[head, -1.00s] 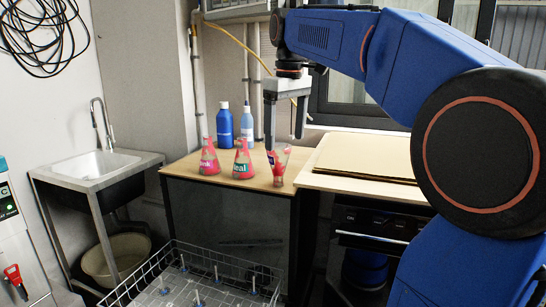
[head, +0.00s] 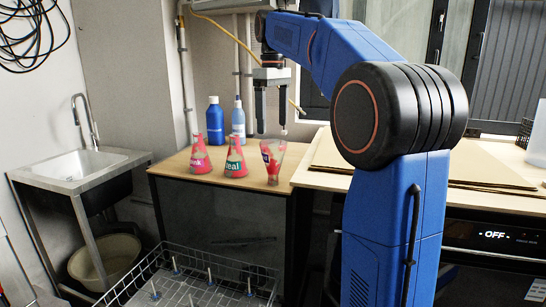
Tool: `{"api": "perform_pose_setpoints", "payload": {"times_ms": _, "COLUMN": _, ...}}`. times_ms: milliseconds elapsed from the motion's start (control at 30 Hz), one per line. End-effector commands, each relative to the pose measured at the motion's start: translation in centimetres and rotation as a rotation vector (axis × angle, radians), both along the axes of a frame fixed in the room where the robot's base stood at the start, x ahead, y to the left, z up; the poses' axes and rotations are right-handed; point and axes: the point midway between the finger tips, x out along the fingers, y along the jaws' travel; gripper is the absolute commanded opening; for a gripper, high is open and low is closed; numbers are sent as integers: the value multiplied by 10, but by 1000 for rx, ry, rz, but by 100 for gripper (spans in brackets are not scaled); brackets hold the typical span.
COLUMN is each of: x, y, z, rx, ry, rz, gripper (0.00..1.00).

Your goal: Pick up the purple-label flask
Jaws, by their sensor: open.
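The purple-label flask (head: 272,163) stands at the right of a row of three on the wooden counter, in the head view.
A blue bottle (head: 215,122) and a clear bottle with blue contents (head: 238,122) stand behind the flasks. A flat board (head: 325,157) lies right of them. A wire rack (head: 150,262) is below in front. A sink (head: 82,165) is at the left.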

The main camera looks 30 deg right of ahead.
Motion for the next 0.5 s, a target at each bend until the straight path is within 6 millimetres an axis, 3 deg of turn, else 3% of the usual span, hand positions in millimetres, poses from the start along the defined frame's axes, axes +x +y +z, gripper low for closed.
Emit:
{"api": "perform_pose_setpoints", "payload": {"times_ms": 300, "x": -1, "y": 0, "z": -51, "rx": 0, "ry": 0, "rz": 0, "gripper": 85}}
{"api": "perform_pose_setpoints", "payload": {"times_ms": 500, "x": -1, "y": 0, "z": -62, "rx": 0, "ry": 0, "rz": 0, "gripper": 85}}
